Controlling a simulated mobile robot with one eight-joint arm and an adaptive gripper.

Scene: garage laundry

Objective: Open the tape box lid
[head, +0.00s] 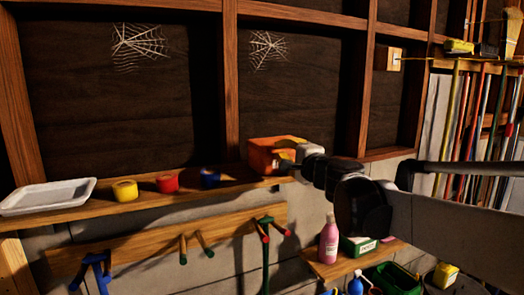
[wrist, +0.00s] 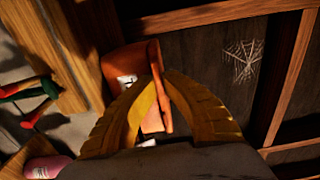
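The tape box (head: 262,158) is an orange box at the right end of the wooden wall shelf. My gripper (head: 290,158) is at its right side, close against it, and hides part of it. In the wrist view the box (wrist: 122,66) lies behind my yellow fingers, with something white inside, so it seems at least partly open. An orange panel that looks like its lid (wrist: 167,112) runs between the fingers. My fingertips (wrist: 161,76) are nearly together and appear shut on this panel. The exact contact is hard to see.
Blue (head: 209,178), red (head: 167,183) and yellow (head: 125,190) tape rolls and a white tray (head: 48,196) stand left on the shelf (head: 90,210). Below are hanging tools (head: 265,225) and a pink bottle (head: 329,240). The dark wall (head: 115,120) rises behind.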

